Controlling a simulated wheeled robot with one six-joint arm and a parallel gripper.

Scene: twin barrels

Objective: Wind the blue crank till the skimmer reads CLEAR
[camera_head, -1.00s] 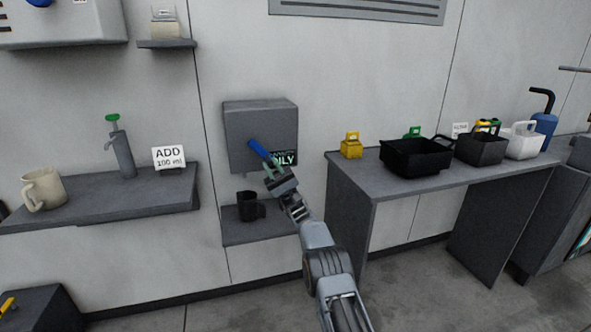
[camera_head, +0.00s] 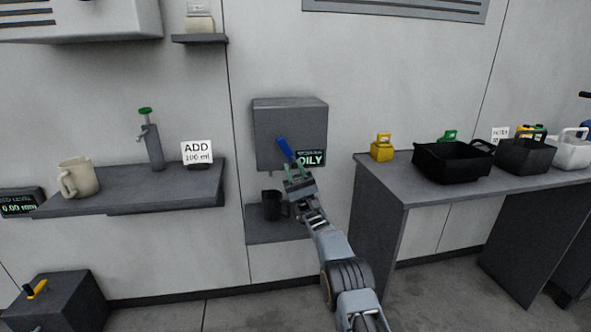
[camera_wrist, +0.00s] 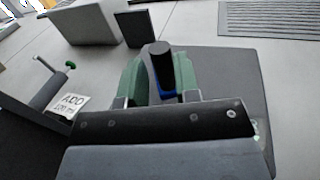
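The skimmer is a grey wall box (camera_head: 289,118). A lit display (camera_head: 311,158) at its lower right reads OILY. The blue crank (camera_head: 285,149) sticks out of the box's front, tilted up and to the left. My gripper (camera_head: 294,170) is at the crank, in front of the box. In the wrist view, the crank's dark handle end (camera_wrist: 161,66) stands between my green fingers (camera_wrist: 158,80), which appear closed against its sides. A blue part shows low between them. The fingertips' contact is partly hidden.
A black mug (camera_head: 272,206) stands on the shelf (camera_head: 262,232) below the box, close to my arm. At right, a table (camera_head: 400,187) holds black baskets (camera_head: 451,160) and a yellow weight-like block (camera_head: 382,148). At left, a shelf holds a beige jug (camera_head: 78,177) and a pump (camera_head: 153,146).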

